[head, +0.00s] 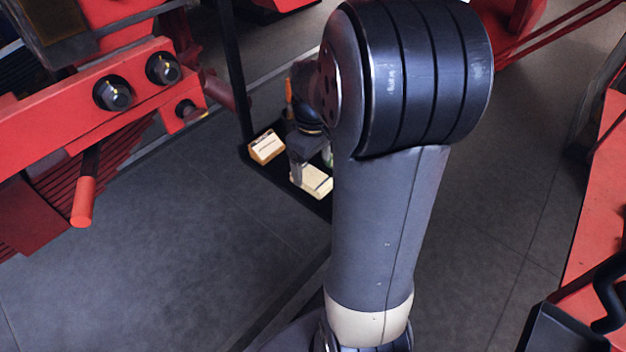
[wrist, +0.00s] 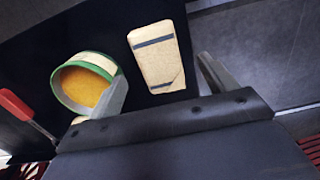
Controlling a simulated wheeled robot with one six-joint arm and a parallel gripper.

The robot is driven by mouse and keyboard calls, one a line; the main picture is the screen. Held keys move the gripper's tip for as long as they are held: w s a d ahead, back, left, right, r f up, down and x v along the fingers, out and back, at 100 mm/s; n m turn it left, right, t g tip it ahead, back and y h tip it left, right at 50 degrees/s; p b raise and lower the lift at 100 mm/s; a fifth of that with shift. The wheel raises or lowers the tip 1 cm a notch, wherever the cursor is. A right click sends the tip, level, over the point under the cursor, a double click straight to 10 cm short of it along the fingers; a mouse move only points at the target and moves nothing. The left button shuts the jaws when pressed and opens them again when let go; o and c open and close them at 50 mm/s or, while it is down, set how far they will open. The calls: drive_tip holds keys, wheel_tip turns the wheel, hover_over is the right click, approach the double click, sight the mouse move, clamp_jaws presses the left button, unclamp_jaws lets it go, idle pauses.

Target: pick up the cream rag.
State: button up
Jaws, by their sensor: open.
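The cream rag (wrist: 158,60) is a flat, folded cloth with dark stripes, lying on a black surface (wrist: 215,20) in the wrist view. In the head view, it shows as a pale patch (head: 315,181) on a black shelf, partly hidden by my arm. My gripper (wrist: 162,68) is open and empty. In the wrist view its two fingers stand apart, with the rag between them in the picture. In the head view, my gripper (head: 297,172) points down beside the rag. I cannot tell how high the fingertips are above it.
A green-rimmed tin (wrist: 88,82) with orange contents stands close left of the rag, by the left finger. A red-handled tool (wrist: 22,110) lies further left. A tan box (head: 267,147) sits at the shelf's left end. Red machinery (head: 95,95) stands left; grey floor is open below.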

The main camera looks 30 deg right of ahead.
sight(312, 176)
drive_tip(key=f, duration=0.4)
drive_tip(key=shift+w+f, duration=0.2)
drive_tip(key=shift+f, duration=0.05)
drive_tip(key=shift+c, duration=0.2)
drive_tip(key=c, duration=1)
